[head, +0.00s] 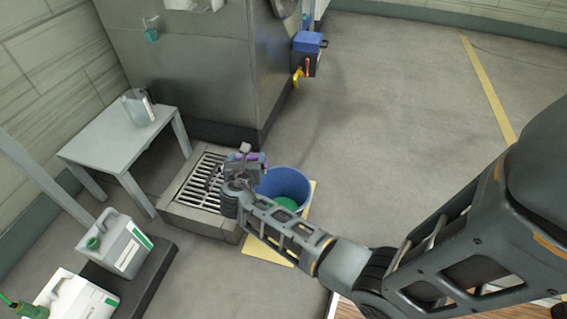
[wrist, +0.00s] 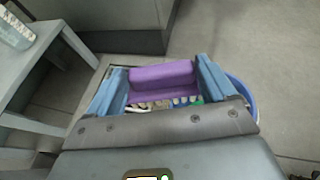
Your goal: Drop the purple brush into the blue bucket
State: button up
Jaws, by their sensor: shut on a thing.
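My gripper (head: 247,165) is shut on the purple brush (wrist: 161,78), whose purple body spans the gap between the two blue fingers in the wrist view. My gripper is above the bucket's left side, near the drain grate. In the wrist view, part of the bucket's rim (wrist: 248,98) shows right of the fingers. The brush's underside is partly hidden by the gripper body.
The bucket stands on a yellow floor mat (head: 262,250). A raised drain grate (head: 203,182) is to its left. Open floor (head: 390,120) lies to the right.

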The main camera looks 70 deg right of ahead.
jog(key=s+d+f+m+g+h, duration=0.1)
jog(key=s+d+f+m+g, duration=0.25)
jog(key=s+d+f, duration=0.4)
jog(key=f+b, duration=0.1)
jog(key=b, duration=0.1)
jog(key=s+f+b, duration=0.1)
jog(key=f+b, duration=0.2)
jog(key=b, duration=0.2)
jog(key=shift+s+d+f, duration=0.15)
jog(key=shift+d+f, duration=0.05)
jog(key=shift+d, duration=0.05)
jog(key=o, duration=0.9)
jog(key=p+v, duration=0.3)
jog(key=v, duration=0.4)
jog(key=shift+a+r, duration=0.2)
jog(key=shift+a, duration=0.15)
